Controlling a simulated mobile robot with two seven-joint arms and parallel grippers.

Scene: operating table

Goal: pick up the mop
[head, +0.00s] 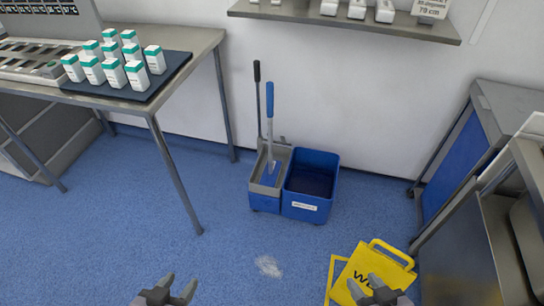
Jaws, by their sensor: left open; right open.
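The mop (270,125) stands upright in the grey wringer section of a blue and grey mop bucket (311,190) by the back wall. Its handle is blue at the top and its lower end is hidden inside the wringer. A second thin handle with a black grip (257,72) rises just left of it. My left gripper (171,286) is open and empty at the bottom edge, well in front of the bucket. My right gripper (370,287) is open and empty at the bottom right, in front of the yellow sign in the picture.
A yellow wet-floor sign (392,262) is at the lower right. A metal table (195,42) with white-and-green boxes (112,72) stands at the left. A metal cabinet (505,100) stands at the right. A pale patch (268,266) marks the otherwise clear blue floor before the bucket.

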